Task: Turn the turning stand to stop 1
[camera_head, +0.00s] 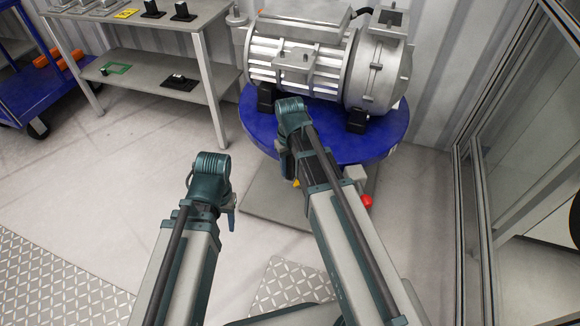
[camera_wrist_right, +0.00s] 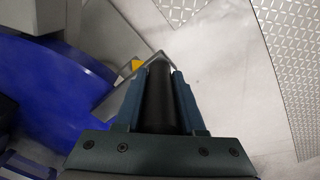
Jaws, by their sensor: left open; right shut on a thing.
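The turning stand has a round blue top (camera_head: 386,140), with a large grey motor (camera_head: 310,60) mounted on it. Its blue disc also shows at the left of the right wrist view (camera_wrist_right: 40,90). My right gripper (camera_head: 287,166) is at the front left edge of the stand. In the right wrist view its two fingers are closed on a black cylindrical handle (camera_wrist_right: 160,92). How the handle joins the stand is hidden. My left gripper (camera_head: 231,218) hangs open and empty over the floor, left of the stand.
A red knob (camera_head: 366,201) and a yellow mark (camera_head: 297,183) are low at the stand's front. A grey shelf table (camera_head: 150,78) and a blue cart (camera_head: 45,90) stand at left. A glass-panelled frame (camera_head: 470,220) is close at right. The floor at left is clear.

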